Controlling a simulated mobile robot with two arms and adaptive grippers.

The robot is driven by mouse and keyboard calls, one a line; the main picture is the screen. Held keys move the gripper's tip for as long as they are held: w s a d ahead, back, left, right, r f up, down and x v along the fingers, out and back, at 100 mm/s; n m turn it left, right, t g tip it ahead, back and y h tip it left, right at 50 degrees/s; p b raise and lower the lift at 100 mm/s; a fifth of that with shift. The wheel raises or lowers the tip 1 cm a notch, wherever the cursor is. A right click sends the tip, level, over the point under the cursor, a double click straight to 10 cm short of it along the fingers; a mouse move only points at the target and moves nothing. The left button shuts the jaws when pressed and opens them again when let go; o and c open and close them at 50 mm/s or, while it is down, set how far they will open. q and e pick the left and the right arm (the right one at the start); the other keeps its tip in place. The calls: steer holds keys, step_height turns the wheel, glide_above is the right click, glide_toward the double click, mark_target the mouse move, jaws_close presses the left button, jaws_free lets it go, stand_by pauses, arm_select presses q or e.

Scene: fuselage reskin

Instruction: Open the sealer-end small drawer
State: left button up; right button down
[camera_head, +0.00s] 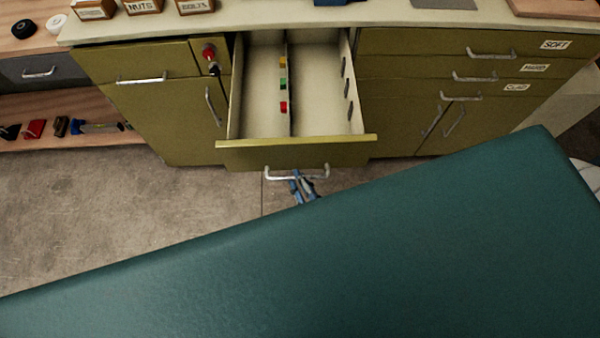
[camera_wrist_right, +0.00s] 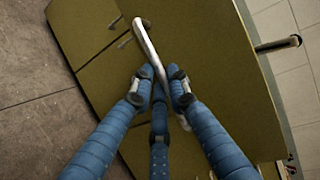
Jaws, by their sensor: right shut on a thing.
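An olive drawer (camera_head: 250,152) in the middle of the cabinet row stands pulled well out in the head view. Its pale inside shows a divider with yellow, green and red tags. No label shows on its front. My right gripper (camera_head: 303,178) is shut on the silver bar handle (camera_head: 283,176) of this drawer. In the right wrist view the blue fingers of the right gripper (camera_wrist_right: 160,75) close around the slanted handle (camera_wrist_right: 148,45). My right arm is hidden behind the teal surface in the head view. My left gripper is not in view.
Shut olive drawers (camera_head: 400,43) are to the right, some labelled. A shut drawer (camera_head: 130,60) and a red-topped lock (camera_head: 209,52) are to the left. A large teal surface (camera_head: 350,260), close to the camera, blocks the lower view. Concrete floor (camera_head: 110,210) shows bare at left.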

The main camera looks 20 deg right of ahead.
steer(key=c, duration=1.7)
jaws_free()
steer(key=shift+o, duration=0.2)
steer(key=v, duration=1.2)
steer(key=s+f+n+g+y, duration=0.1)
steer(key=s+f+n+g, duration=0.3)
steer(key=f, duration=0.8)
steer(key=w+f+n+g, duration=0.15)
steer(key=f+n, duration=0.45)
steer(key=f, duration=0.6)
steer(key=s+d+f+n+g+h, duration=0.1)
steer(key=s+d+f+n+g, duration=0.3)
steer(key=f, duration=0.5)
steer(key=s+d+f+n+g+h, duration=0.2)
steer(key=s+d+f+n+g, duration=0.3)
steer(key=s+f, duration=0.4)
steer(key=shift+s+d+f+n, duration=0.25)
steer(key=shift+d+n, duration=0.25)
steer(key=shift+d, duration=0.55)
